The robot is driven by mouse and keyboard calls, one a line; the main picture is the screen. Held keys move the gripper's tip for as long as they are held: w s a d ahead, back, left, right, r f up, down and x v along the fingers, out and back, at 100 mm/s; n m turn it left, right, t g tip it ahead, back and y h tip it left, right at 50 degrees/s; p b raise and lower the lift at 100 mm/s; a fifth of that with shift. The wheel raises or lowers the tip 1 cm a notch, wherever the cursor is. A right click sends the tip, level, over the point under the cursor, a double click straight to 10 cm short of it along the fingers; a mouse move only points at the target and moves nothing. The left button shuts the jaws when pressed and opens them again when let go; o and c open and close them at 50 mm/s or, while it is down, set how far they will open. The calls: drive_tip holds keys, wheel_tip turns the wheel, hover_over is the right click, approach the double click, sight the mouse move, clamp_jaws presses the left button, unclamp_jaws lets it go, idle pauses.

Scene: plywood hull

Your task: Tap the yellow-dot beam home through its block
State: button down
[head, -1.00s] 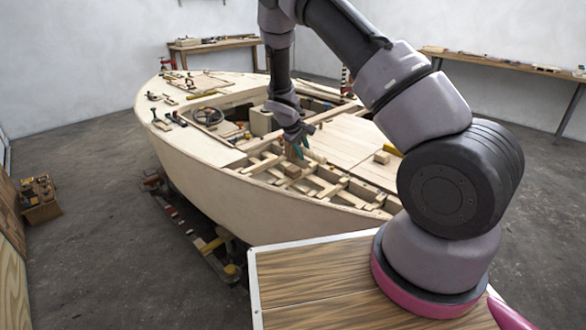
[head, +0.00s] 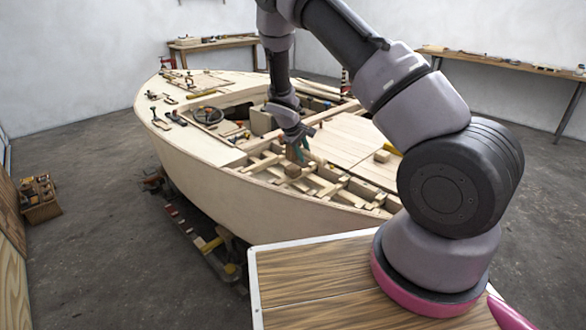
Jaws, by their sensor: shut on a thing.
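My gripper (head: 299,147) is over the open framed part of the plywood hull (head: 240,190). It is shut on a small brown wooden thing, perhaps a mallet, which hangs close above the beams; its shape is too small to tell. Just below it a pale wooden block (head: 292,170) sits among several crossing beams (head: 325,187). I cannot tell whether the held thing touches the block. No yellow dot can be made out, so I cannot tell which beam carries it or how deep it sits in its block.
Another small wooden block (head: 382,156) lies on the flat deck panel (head: 350,140) to the right. Benches (head: 500,60) stand along the walls. A wooden crate (head: 40,200) sits on the floor at left.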

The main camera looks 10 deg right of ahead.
wheel_tip(320, 180, down, 4)
drive_tip(key=shift+r, duration=2.25)
